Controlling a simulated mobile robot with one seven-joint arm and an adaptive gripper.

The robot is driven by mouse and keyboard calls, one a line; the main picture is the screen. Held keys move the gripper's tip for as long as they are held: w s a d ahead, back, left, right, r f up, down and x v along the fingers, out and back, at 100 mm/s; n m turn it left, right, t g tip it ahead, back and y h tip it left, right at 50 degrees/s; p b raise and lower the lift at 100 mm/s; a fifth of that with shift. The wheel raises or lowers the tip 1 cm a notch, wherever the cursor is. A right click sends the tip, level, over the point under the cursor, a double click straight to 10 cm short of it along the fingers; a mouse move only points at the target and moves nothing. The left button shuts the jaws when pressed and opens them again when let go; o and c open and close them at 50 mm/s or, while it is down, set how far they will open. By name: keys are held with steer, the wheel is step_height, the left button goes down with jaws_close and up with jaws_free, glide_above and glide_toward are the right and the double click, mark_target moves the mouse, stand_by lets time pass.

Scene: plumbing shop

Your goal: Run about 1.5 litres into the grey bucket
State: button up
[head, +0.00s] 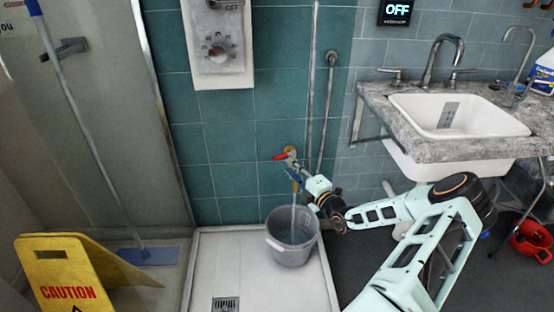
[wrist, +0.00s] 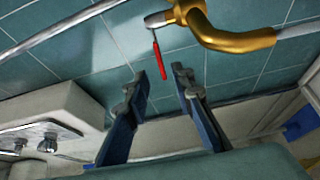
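The grey bucket (head: 292,252) stands upright on the white shower tray, under a brass wall tap (head: 291,153) with a red lever (head: 280,156). A thin pale stream (head: 293,212) runs from the tap down into the bucket. The water level inside cannot be made out. My gripper (head: 293,176) is just below and in front of the tap. In the wrist view my gripper (wrist: 160,78) is open and empty, its two blue-grey fingers apart. The red lever (wrist: 158,58) lies just beyond the fingertips, and the brass spout (wrist: 228,37) is at upper right with a pale stream at its end.
A yellow caution sign (head: 62,275) and a blue mop head (head: 147,256) are at left. A floor drain (head: 226,304) is in front of the bucket. A stone-topped sink (head: 455,115) is at right, with a red object (head: 533,243) below it.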

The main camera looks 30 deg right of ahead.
mark_target(280, 156)
steer(key=w+b, duration=0.2)
steer(key=w, duration=0.6)
steer(key=shift+w+a, duration=0.1)
jaws_close()
